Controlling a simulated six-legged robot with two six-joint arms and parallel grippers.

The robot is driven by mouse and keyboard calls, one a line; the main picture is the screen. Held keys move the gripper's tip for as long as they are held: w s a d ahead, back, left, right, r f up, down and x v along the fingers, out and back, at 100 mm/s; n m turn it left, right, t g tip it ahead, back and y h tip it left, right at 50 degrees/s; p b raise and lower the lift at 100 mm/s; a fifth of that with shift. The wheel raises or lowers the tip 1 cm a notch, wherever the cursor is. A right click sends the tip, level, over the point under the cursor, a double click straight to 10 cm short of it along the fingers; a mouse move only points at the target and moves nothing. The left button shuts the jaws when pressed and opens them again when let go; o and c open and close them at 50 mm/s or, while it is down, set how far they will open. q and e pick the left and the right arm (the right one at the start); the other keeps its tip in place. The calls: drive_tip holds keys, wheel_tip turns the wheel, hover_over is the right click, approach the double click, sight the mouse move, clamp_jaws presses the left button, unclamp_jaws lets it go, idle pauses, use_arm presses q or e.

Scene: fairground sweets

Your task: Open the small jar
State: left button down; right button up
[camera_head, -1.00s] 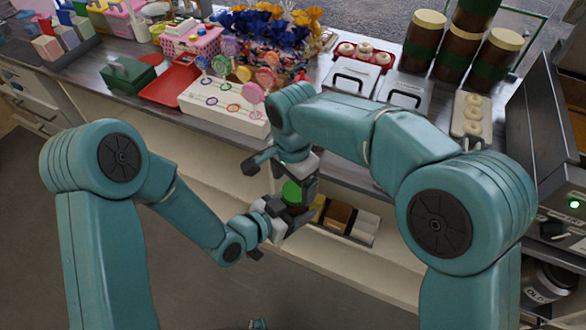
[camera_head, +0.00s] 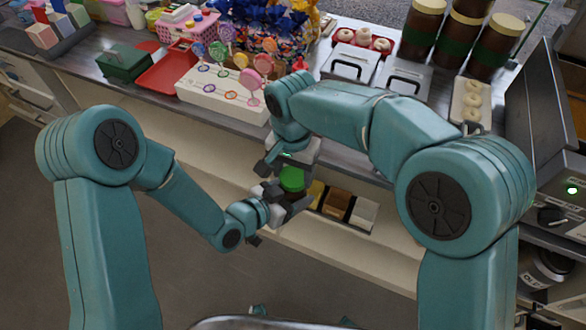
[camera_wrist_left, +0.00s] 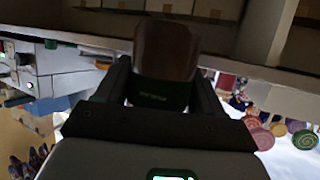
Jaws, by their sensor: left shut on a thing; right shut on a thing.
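The small jar (camera_head: 292,179) is held in the air in front of the counter, between my two grippers. Its green part shows in the head view. The left wrist view shows its brown body (camera_wrist_left: 166,52) and a dark green band with small lettering between the fingers. My left gripper (camera_head: 278,203) is shut on the jar from the lower left. My right gripper (camera_head: 289,166) is shut on the jar from above. The fingers hide much of the jar, and I cannot tell whether the lid has turned or come loose.
The counter behind holds a lollipop stand (camera_head: 215,103), a red tray (camera_head: 172,73), a green box (camera_head: 125,63), lidded metal containers (camera_head: 350,64) and large brown jars (camera_head: 420,35). A shelf with small boxes (camera_head: 337,203) is behind the grippers. A dark machine (camera_head: 545,110) stands at right.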

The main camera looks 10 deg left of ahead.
drive_tip(key=shift+a+r+n, duration=0.15)
drive_tip(key=shift+a+n, duration=0.2)
drive_tip(key=shift+n, duration=0.65)
drive_tip(key=o, duration=1.1)
drive_tip(key=shift+o, duration=0.4)
drive_tip(key=shift+d, duration=0.15)
